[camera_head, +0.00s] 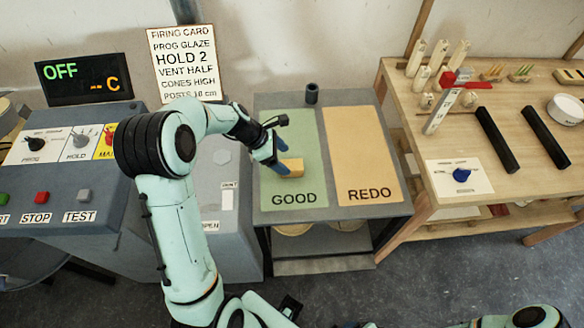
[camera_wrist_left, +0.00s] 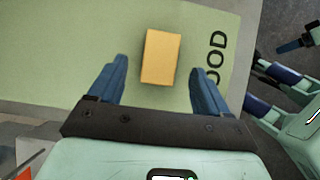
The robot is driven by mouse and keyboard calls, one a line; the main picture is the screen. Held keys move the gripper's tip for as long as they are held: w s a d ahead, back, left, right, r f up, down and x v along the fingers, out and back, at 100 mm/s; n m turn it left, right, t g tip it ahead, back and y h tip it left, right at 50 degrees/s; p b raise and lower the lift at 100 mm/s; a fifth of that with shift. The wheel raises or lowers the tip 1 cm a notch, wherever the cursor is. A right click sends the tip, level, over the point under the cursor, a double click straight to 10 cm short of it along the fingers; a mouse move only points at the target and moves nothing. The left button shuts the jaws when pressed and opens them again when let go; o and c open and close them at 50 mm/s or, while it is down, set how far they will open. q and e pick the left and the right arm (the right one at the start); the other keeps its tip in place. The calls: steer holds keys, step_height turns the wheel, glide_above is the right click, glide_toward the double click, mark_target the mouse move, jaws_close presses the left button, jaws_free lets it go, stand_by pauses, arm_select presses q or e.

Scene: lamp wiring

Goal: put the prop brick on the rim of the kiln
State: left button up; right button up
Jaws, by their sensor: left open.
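The prop brick (camera_head: 294,166), a yellow-orange block, lies on the green GOOD panel of the grey stand. It also shows in the left wrist view (camera_wrist_left: 161,57). My left gripper (camera_head: 279,158) is open at the brick, with its blue fingers one on each side of it in the left wrist view (camera_wrist_left: 157,70). No object is held, and I cannot tell exactly how high the fingers are above the panel. The grey casing with the OPEN label (camera_head: 232,235) may be the kiln; my left arm hides part of it, and its rim is not clear. My right gripper (camera_wrist_left: 275,92) shows partly in the left wrist view.
The orange REDO panel (camera_head: 361,150) is bare beside the green one. A dark cylinder (camera_head: 312,93) stands at the stand's back edge. A control console (camera_head: 75,180) is at the left. A wooden table (camera_head: 540,185) at the right holds cones and two black bars.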

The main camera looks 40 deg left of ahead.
mark_target(291, 165)
arm_select(q)
steer(key=x, duration=0.5)
steer(key=shift+w+d+f, duration=0.1)
steer(key=shift+d+f, duration=0.05)
steer(key=shift+f, duration=0.15)
steer(key=shift+c, duration=0.3)
steer(key=c, duration=1)
steer(key=shift+r, duration=0.15)
